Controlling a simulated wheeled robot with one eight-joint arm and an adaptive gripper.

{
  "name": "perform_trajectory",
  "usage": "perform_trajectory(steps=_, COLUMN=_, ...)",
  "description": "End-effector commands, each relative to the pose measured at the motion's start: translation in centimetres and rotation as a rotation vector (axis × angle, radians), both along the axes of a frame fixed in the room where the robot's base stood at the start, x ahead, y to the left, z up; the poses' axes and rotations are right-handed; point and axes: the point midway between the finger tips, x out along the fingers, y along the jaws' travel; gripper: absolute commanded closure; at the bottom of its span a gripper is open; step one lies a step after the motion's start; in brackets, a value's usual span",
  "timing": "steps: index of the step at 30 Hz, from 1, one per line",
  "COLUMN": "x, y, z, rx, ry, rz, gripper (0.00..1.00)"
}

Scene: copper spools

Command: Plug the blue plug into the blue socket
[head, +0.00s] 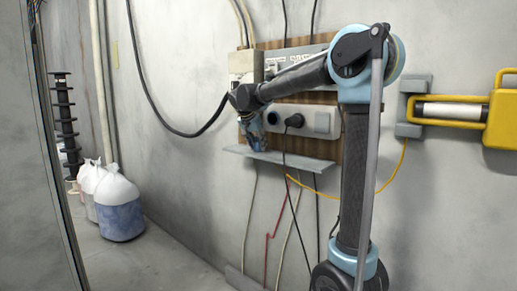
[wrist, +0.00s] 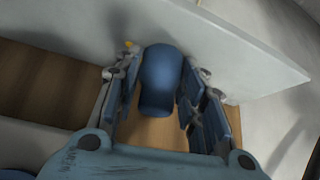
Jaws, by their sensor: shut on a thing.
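The blue plug (wrist: 160,80) stands between the two fingers of my gripper (wrist: 160,92) in the wrist view. The fingers are shut on it, one on each side. In the head view my gripper (head: 251,133) points down in front of the left part of the socket panel, above the grey shelf. The plug cannot be told apart from the gripper there. I cannot make out a blue socket for certain. A dark blue edge (wrist: 14,174) shows at the bottom left of the wrist view, cut off by the frame.
The grey panel (head: 322,122) holds a round socket (head: 272,118) and a black plug with a hanging cable (head: 294,121). The grey shelf (head: 283,159) juts out below. A yellow-framed lamp (head: 455,111) is on the wall at right. White bags (head: 120,210) stand at left.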

Motion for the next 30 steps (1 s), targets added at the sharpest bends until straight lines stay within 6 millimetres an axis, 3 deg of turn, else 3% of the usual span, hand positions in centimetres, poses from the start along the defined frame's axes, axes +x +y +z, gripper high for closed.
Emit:
perform_trajectory(steps=8, x=-0.2, y=0.1, z=0.7, rx=0.000, ry=0.000, rz=0.001, gripper=0.84)
perform_trajectory(steps=14, x=-3.5, y=1.8, z=0.6, rx=0.000, ry=-0.001, rz=0.005, gripper=0.84)
perform_trajectory(steps=24, x=-10.8, y=5.5, z=0.6, rx=0.000, ry=0.000, rz=0.004, gripper=0.84)
perform_trajectory(steps=30, x=-13.9, y=7.0, z=0.6, rx=-0.001, ry=-0.001, rz=0.003, gripper=0.84)
